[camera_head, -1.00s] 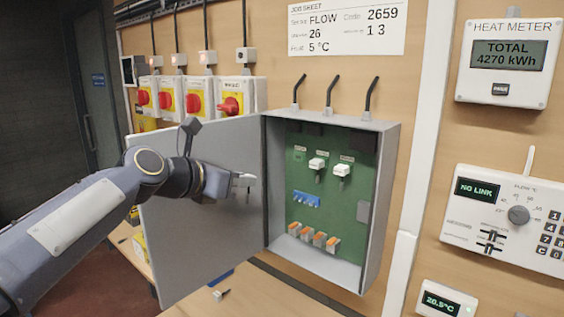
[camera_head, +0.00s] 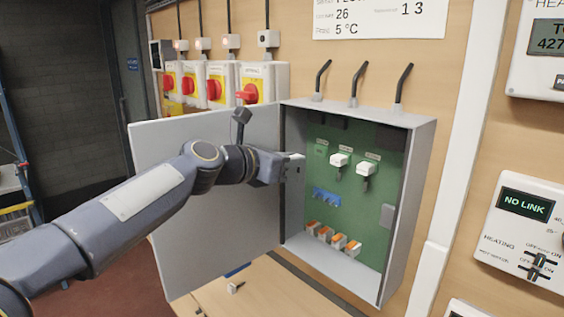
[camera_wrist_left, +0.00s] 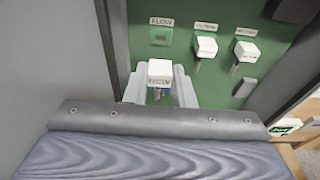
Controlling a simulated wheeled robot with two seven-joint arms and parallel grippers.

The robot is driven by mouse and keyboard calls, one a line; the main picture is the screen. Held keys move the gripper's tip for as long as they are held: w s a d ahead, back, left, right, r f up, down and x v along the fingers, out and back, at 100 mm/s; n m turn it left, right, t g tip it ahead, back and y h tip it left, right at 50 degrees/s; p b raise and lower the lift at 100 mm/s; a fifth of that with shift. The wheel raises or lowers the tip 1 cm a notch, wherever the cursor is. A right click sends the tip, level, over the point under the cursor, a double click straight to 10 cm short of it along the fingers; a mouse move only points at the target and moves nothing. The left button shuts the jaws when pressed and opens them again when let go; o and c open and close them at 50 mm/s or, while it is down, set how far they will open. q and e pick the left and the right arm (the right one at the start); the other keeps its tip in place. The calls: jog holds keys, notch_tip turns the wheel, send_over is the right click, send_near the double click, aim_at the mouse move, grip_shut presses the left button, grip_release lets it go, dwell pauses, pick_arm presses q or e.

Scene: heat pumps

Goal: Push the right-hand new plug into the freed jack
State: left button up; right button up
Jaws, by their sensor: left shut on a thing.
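My left gripper (camera_head: 297,165) is at the left side of the cabinet opening. In the left wrist view its two pale fingers (camera_wrist_left: 160,88) are shut on a white plug marked NEW (camera_wrist_left: 160,71). The empty green jack under the FLOW label (camera_wrist_left: 160,36) is ahead of the held plug, with a visible gap in the picture; it also shows in the head view (camera_head: 321,150). Two white plugs sit in the neighbouring jacks, a middle one (camera_wrist_left: 206,47) and a right one (camera_wrist_left: 246,51). My right gripper is not in view.
The grey cabinet (camera_head: 420,190) stands open, its door (camera_head: 205,245) swung left behind my arm. Inside are a blue connector (camera_head: 326,196) and several orange-topped terminals (camera_head: 325,234). A small loose plug (camera_head: 235,287) lies on the wooden bench (camera_head: 275,295) below.

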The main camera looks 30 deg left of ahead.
aim_at(319, 151)
pick_arm(q)
jog(key=x, duration=0.2)
jog(key=shift+w+d+r, duration=0.15)
jog(key=shift+w+r, duration=0.1)
jog(key=shift+w, duration=0.1)
jog(key=shift+r+p+x, duration=0.25)
jog(key=shift+p+x, duration=0.3)
jog(key=shift+x, duration=0.55)
jog(key=shift+w+p, duration=0.1)
jog(key=shift+p, duration=0.25)
jog(key=shift+w+d+r+p, duration=0.1)
jog(key=shift+w+d+p, duration=0.1)
jog(key=shift+w+p, duration=0.4)
dwell(1.5)
jog(key=o, duration=0.6)
jog(key=shift+o, duration=1.3)
jog(key=shift+w, duration=0.1)
